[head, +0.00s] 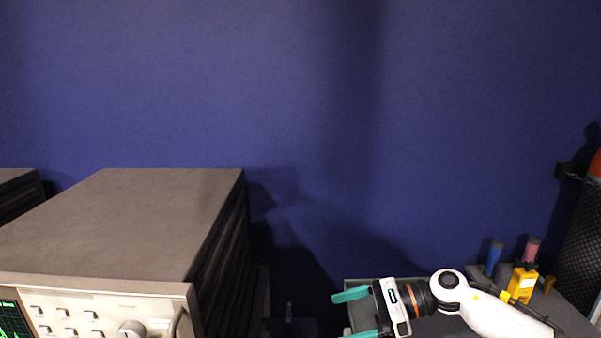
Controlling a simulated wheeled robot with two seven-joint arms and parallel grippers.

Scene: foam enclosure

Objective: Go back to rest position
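My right gripper (352,313) is at the bottom of the head view, right of centre. Its two teal fingers point left and stand apart, with nothing seen between them. The white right arm comes in from the lower right. The gripper is in front of a grey surface or tray (372,283), and I cannot tell whether it touches it. My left gripper is not in view.
A large oscilloscope-like instrument (120,225) with knobs and a green-trace screen fills the lower left. A yellow bottle (521,284), a blue cylinder (493,257) and a pink cylinder (531,249) stand at right near my arm. A dark blue wall (300,100) is behind.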

